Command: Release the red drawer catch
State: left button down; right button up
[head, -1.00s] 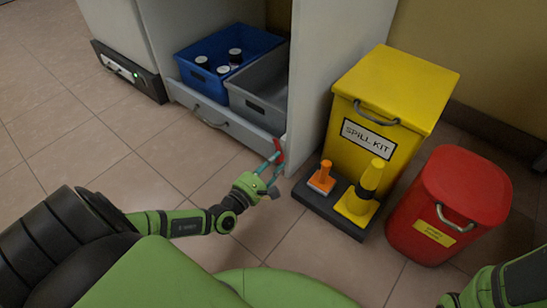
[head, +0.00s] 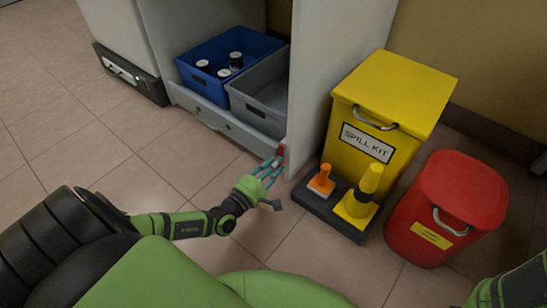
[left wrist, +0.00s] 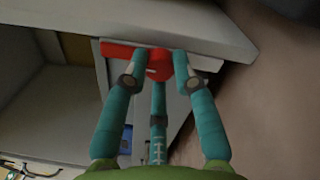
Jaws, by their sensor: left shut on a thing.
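The red drawer catch (head: 280,151) is at the right end of the low grey drawer (head: 225,123), under the cabinet's open bay. In the left wrist view the red catch (left wrist: 120,50) is a flat bar with a wider part between my fingers. My left gripper (head: 273,166) is at the catch, its teal fingers shut on it; the gripper (left wrist: 160,65) fills the middle of the left wrist view. The fingers hide part of the catch. My right gripper is out of view; only a piece of green arm shows at the lower right.
A blue bin (head: 205,58) with several dark jars and an empty grey bin (head: 262,98) sit above the drawer. A yellow spill kit box (head: 385,100), a black tray (head: 316,201) with orange and yellow items, and a red bin (head: 450,205) stand to the right.

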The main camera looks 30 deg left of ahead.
pick_arm(q)
jog(key=shift+w+d+r, duration=0.1)
jog(key=c, duration=1)
grip_release()
jog(key=s, duration=0.8)
jog(key=s+a, duration=0.1)
jog(key=s, duration=0.3)
jog(key=shift+f, duration=0.3)
